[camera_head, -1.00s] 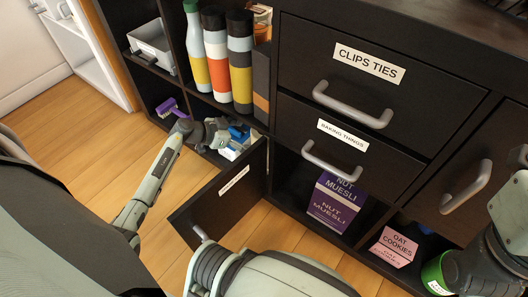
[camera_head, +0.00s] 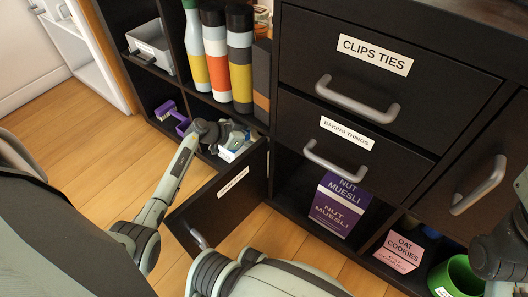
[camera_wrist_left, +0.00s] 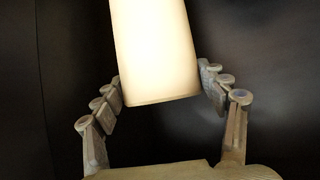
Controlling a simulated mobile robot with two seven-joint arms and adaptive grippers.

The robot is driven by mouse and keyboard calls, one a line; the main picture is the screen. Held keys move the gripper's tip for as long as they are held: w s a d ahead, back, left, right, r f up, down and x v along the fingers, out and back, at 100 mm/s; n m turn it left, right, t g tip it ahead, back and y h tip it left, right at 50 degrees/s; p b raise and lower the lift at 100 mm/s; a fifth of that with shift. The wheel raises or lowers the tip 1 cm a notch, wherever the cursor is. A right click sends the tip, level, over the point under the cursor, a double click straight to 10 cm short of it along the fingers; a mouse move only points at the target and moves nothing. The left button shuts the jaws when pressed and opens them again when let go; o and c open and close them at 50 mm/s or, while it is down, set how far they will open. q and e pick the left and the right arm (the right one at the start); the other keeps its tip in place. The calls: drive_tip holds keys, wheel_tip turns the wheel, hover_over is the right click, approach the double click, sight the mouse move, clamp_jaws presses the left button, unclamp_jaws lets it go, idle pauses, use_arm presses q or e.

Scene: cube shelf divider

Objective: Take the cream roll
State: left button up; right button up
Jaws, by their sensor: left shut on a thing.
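The cream roll (camera_wrist_left: 156,50) is a pale, smooth cylinder in the left wrist view, standing out from between the fingers of my left gripper (camera_wrist_left: 162,88), which is shut on it. In the head view my left gripper (camera_head: 232,134) is inside the lower compartment behind the open door (camera_head: 225,195). I cannot clearly make out the roll in that view.
The open door with its handle (camera_head: 200,238) stands out into the room beside my left arm. The nut muesli box (camera_head: 338,205), oat cookies box (camera_head: 399,250) and green cup (camera_head: 458,276) stand right.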

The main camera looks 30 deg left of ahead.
use_arm(q)
drive_tip(key=c, duration=0.7)
drive_tip(key=shift+o, duration=0.2)
drive_tip(key=shift+r, duration=0.1)
